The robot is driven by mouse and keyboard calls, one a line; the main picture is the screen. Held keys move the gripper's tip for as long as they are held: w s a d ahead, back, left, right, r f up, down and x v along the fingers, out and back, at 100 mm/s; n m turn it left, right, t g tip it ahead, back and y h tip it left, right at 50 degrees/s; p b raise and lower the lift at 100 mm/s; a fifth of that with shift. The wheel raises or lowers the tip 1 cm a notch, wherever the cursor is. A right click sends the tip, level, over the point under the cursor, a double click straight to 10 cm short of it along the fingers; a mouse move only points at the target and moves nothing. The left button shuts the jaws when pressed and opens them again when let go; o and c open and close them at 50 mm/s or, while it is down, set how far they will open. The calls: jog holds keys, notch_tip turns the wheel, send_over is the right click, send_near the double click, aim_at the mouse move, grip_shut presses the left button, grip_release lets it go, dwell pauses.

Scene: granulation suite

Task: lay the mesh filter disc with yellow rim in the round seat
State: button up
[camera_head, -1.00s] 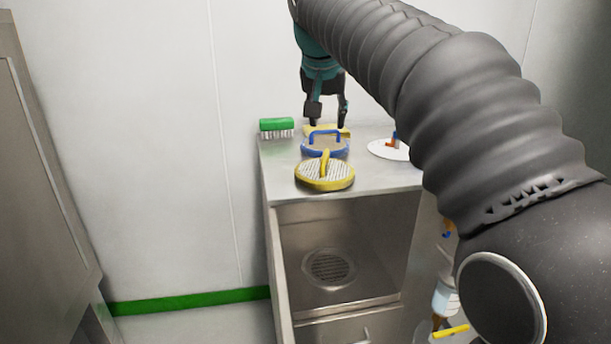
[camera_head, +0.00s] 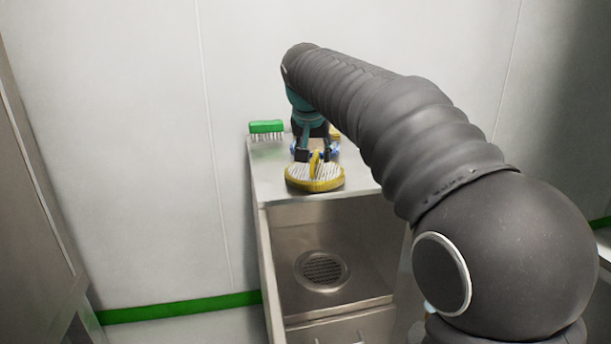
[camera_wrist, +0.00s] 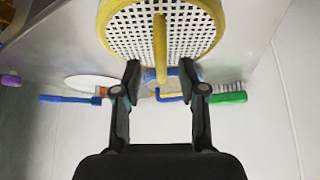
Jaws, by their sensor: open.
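The mesh filter disc with yellow rim (camera_head: 315,184) lies flat on the steel cabinet top, near its front edge, with its yellow handle standing up. It also fills the top of the wrist view (camera_wrist: 199,40). My gripper (camera_head: 316,155) is open and points down just behind the disc's handle. In the wrist view my fingertips (camera_wrist: 160,70) are apart, one on each side of the handle's line, with nothing held. A round recess with a dark grille (camera_head: 322,270), which looks like the round seat, is empty in the open compartment below the top.
A blue-handled disc (camera_wrist: 172,97) is behind my gripper, mostly hidden in the head view. A green brush (camera_head: 266,127) is at the back left of the top. A white round item (camera_wrist: 88,83) and a blue-handled tool (camera_wrist: 62,99) show in the wrist view.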

jog(key=x, duration=0.2)
jog(key=shift+w+f, duration=0.15)
jog(key=shift+f, duration=0.1)
grip_shut()
jog(key=shift+r, duration=0.15)
